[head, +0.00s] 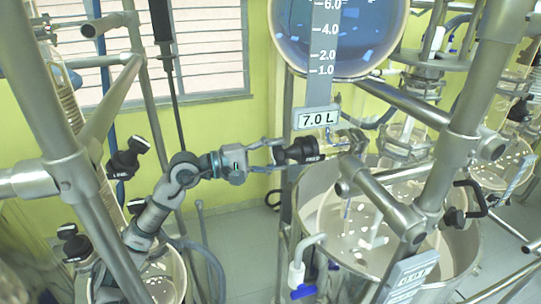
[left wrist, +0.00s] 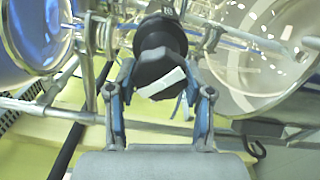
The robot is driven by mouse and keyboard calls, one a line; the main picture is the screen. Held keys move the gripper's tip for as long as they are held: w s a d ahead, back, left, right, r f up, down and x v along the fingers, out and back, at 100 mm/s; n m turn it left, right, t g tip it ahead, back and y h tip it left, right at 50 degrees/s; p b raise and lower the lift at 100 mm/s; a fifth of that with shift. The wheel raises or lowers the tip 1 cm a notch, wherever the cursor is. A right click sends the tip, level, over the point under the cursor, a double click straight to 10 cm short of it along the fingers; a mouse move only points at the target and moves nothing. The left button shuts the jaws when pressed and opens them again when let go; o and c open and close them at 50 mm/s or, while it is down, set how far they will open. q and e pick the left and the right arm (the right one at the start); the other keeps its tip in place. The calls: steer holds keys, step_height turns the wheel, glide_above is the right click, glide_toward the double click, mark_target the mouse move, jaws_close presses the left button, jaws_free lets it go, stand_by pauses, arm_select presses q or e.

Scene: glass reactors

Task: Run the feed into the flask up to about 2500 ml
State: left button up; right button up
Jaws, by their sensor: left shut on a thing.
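The round glass feed vessel (head: 343,62), with blue liquid, hangs at the top with a scale strip (head: 323,45) and a sign reading 7.0 L (head: 318,119). Below it, a black valve knob (head: 300,152) with a label seeming to read FEED points left. My left gripper (head: 280,154) is shut on this knob, also seen in the left wrist view (left wrist: 160,50), with one finger on each side. The clear glass flask (head: 350,235) sits in a steel pot (head: 300,235) below; I make out no coloured liquid in it. My right gripper is not in view.
Steel frame tubes (head: 465,90) cross in front of the flask. A tilted grey display (head: 408,277) at lower right is unreadable. Other black knobs (head: 125,160) stand at left. A blue-handled drain tap (head: 303,290) hangs by the pot. Open floor (head: 245,245) lies left of the pot.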

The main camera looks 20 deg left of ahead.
arm_select(q)
steer(key=n, duration=0.4)
steer(key=shift+d+f+n, duration=0.2)
steer(key=shift+f+n, duration=0.1)
steer(key=n, duration=0.3)
steer(key=shift+n+p, duration=0.3)
steer(key=shift+p, duration=0.1)
steer(key=n+p, duration=0.1)
steer(key=n, duration=0.2)
steer(key=shift+r+n, duration=0.1)
steer(key=shift+n, duration=0.2)
steer(key=n+p, duration=0.1)
steer(key=n, duration=0.3)
steer(key=shift+s+r+n+p, duration=0.1)
steer(key=shift+r+n+p, duration=0.05)
steer(key=shift+n+p, duration=0.15)
steer(key=n+p, duration=0.2)
steer(key=n, duration=0.1)
steer(key=shift+d+r+n, duration=0.1)
steer(key=shift+n, duration=0.2)
steer(key=n+p, duration=0.1)
steer(key=n, duration=0.1)
steer(key=shift+n+p, duration=0.4)
steer(key=n+p, duration=0.3)
steer(key=shift+s+r, duration=0.1)
steer(key=shift+r, duration=0.05)
steer(key=shift+n+p, duration=1.15)
steer(key=shift+n, duration=0.35)
